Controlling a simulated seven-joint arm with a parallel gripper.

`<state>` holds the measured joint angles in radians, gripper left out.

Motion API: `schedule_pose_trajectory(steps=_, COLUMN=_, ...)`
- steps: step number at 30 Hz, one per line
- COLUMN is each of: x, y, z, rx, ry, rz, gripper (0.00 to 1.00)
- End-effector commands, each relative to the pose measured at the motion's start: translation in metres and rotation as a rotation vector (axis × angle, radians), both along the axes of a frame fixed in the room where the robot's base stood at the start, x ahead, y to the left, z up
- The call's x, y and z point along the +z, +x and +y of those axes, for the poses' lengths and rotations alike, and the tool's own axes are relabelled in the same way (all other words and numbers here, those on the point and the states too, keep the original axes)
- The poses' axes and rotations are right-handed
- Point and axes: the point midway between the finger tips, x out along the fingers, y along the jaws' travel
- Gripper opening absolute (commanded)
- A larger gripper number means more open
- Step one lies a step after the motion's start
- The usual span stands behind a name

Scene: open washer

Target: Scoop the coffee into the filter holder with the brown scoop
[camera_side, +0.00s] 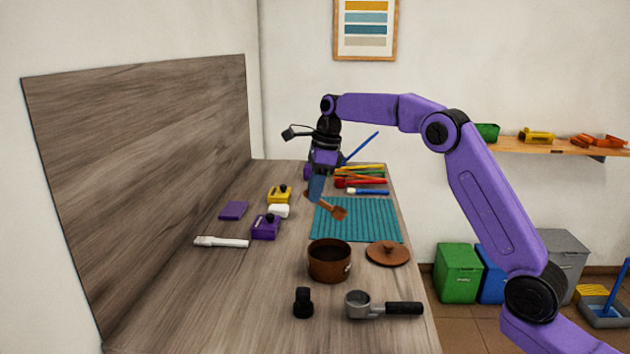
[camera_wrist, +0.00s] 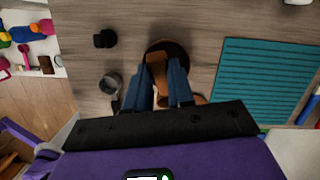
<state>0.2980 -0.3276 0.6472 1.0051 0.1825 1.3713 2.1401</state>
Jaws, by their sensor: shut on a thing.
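My gripper (camera_side: 315,193) is shut on the brown scoop (camera_side: 338,212) and holds it in the air, bowl tilted down. In the side view the scoop appears over the teal mat, behind the brown pot (camera_side: 330,264). In the wrist view the scoop (camera_wrist: 157,66) is between my blue fingers (camera_wrist: 158,88), in line with the open pot. The pot's inside is dark; coffee in it cannot be made out clearly. The filter holder (camera_side: 358,304), grey with a black handle, lies at the front right; it also shows in the wrist view (camera_wrist: 110,83). Its bowl looks empty.
The pot's brown lid (camera_side: 388,254) lies right of the pot. A black tamper (camera_side: 303,303) stands left of the filter holder. The teal mat (camera_side: 357,220), a white-handled brush (camera_side: 222,242) and purple and yellow blocks (camera_side: 265,227) lie farther back. The front left counter is clear.

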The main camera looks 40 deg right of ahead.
Motion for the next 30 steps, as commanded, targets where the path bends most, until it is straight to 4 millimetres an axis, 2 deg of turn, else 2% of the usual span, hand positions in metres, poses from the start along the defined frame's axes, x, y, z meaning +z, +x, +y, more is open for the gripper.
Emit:
schedule_pose_trajectory(steps=3, x=-0.017, y=0.000, z=0.000, rx=0.002, ry=0.007, rz=-0.002, gripper=0.00)
schedule_pose_trajectory(steps=6, x=-0.023, y=0.000, z=0.000, rx=0.003, ry=0.010, rz=-0.007, gripper=0.00)
schedule_pose_trajectory(steps=22, x=-0.025, y=0.000, z=0.000, rx=0.003, ry=0.014, rz=-0.008, gripper=0.00)
schedule_pose_trajectory(steps=30, x=-0.032, y=-0.009, z=-0.014, rx=0.001, ry=0.152, rz=-0.091, gripper=0.00)
